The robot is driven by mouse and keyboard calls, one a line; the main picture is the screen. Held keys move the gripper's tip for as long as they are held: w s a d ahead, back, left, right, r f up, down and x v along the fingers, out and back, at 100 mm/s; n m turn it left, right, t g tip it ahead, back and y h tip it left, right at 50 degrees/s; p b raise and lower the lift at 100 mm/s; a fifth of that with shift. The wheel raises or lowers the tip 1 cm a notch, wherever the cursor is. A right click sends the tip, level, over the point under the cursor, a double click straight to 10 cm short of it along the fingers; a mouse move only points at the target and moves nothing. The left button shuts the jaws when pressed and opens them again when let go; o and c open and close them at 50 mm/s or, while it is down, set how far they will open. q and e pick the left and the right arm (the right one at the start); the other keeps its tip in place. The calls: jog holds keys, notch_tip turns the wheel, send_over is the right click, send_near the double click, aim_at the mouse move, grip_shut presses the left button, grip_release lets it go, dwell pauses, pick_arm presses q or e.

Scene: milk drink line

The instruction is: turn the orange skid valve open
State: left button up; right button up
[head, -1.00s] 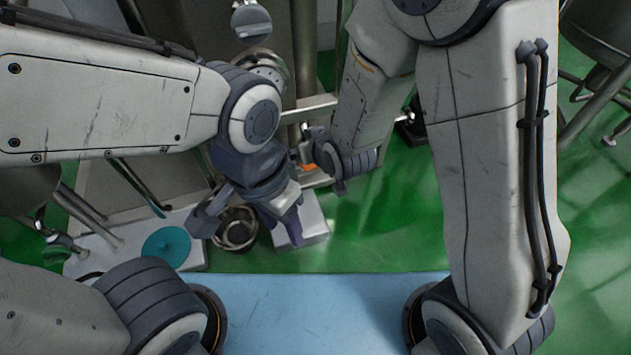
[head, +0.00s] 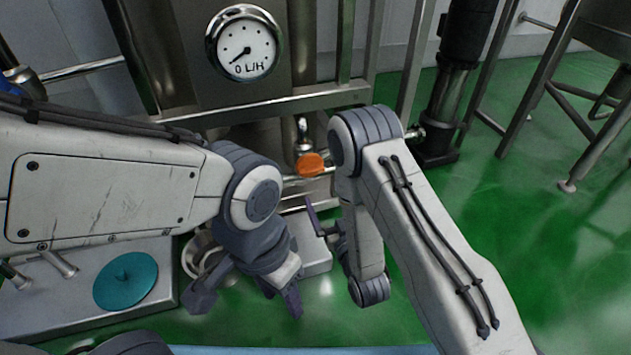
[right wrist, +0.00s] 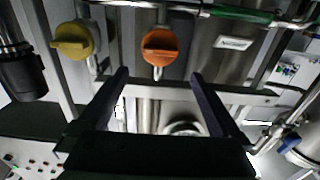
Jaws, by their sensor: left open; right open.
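The orange skid valve (head: 311,165) sits on a pipe below the round flow gauge in the head view. In the right wrist view the orange valve (right wrist: 160,46) is ahead of the jaws, with its handle bar lying about level across the picture. My right gripper (right wrist: 158,82) is open and empty, and the valve shows beyond its fingertips, apart from them. In the head view my right gripper (head: 318,220) is below the valve. My left gripper (head: 246,305) is open and low, in front of the skid, with nothing visible between its fingers.
The gauge (head: 243,44) reads near 0 L/H. A yellow valve (right wrist: 74,40) stands left of the orange one in the wrist view, and a blue handle (right wrist: 289,142) is at lower right. A teal disc (head: 126,281) lies on a grey surface.

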aim_at(313, 172)
pick_arm(q)
notch_tip(313, 172, up, 5)
jog(key=p, duration=0.4)
pick_arm(e)
jog(key=b+x, duration=0.3)
jog(key=x, duration=0.5)
jog(key=shift+w+a+b, duration=0.1)
jog(key=shift+w+b, duration=0.2)
jog(key=shift+w, duration=0.1)
pick_arm(q)
jog(key=shift+f, duration=2.1)
pick_arm(e)
jog(key=shift+w+a, duration=0.25)
jog(key=shift+w, duration=0.4)
jog(key=c, duration=1.1)
